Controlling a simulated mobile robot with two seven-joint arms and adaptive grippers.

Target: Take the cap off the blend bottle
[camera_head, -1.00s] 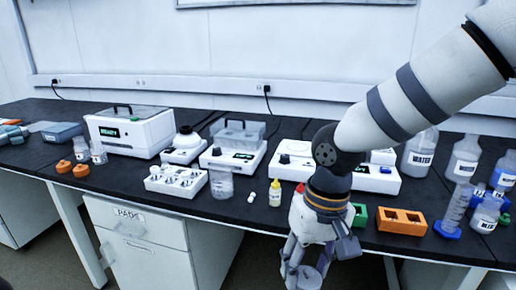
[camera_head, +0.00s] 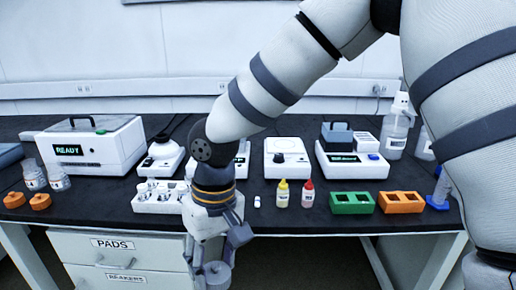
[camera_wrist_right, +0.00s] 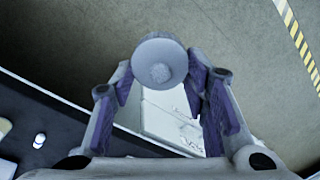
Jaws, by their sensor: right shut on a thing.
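My right gripper (camera_head: 212,268) hangs in front of the table's front edge, before the drawers. It is shut on a pale grey round piece (camera_wrist_right: 160,62), which looks like a cap or lid; it also shows in the head view (camera_head: 217,276). In the right wrist view the fingers grip it from both sides, with floor and drawer fronts beyond. No blend label is readable on any bottle in view, so I cannot tell which is the blend bottle. My right arm covers part of the table right of the white rack. My left gripper is out of view.
A white rack with small vials (camera_head: 158,198), a yellow-capped bottle (camera_head: 282,194), a red-capped bottle (camera_head: 308,194), a green block (camera_head: 352,203) and an orange block (camera_head: 401,202) line the front. Two orange caps (camera_head: 40,202) lie at the left. White instruments stand behind.

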